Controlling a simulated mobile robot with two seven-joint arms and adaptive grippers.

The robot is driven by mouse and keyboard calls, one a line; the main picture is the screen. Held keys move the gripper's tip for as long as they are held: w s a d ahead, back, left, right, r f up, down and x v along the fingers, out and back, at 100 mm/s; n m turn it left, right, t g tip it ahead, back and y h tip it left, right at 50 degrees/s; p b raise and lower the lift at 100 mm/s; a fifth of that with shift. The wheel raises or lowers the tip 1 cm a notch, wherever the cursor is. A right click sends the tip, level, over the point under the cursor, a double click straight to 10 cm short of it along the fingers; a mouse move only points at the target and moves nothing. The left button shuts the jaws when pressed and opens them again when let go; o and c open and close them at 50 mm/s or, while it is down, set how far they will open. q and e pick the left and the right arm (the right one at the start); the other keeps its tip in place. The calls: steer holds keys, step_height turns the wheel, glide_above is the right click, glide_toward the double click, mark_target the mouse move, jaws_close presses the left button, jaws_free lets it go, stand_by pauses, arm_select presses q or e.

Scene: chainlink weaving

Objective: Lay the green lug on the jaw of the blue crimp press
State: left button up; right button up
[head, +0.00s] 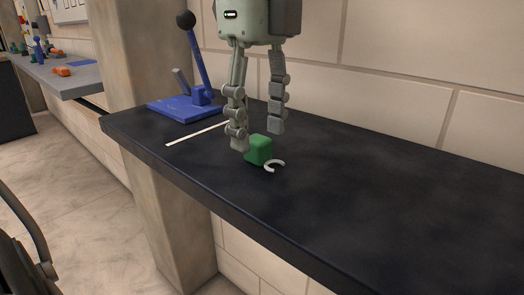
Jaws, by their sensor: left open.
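The green lug (259,150) is a green block with a pale open ring (275,165) at its front right, lying on the dark bench. My left gripper (257,138) points down from above, its two fingers apart. One finger is at the left of the green block and the other is behind and to its right. I cannot tell whether either finger touches it. The blue crimp press (188,106) stands at the bench's back left, with a blue base and a lever ending in a black knob. Its jaw is not clearly made out. My right gripper is not in view.
A thin pale strip (197,133) lies on the dark bench (390,200) between press and lug. The bench's right side is clear. A brick wall rises behind. A grey bench (75,82) with small blue and orange items stands at far left.

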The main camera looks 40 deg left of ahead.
mark_target(267, 153)
arm_select(q)
steer(key=shift+d+f, duration=0.1)
steer(key=shift+f, duration=0.75)
steer(key=shift+w+f, duration=0.1)
steer(key=shift+f, duration=0.45)
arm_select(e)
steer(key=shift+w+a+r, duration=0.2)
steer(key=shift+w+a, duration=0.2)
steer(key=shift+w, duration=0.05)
arm_select(q)
steer(key=shift+c, duration=0.6)
steer(key=c, duration=1)
steer(key=shift+r, duration=0.15)
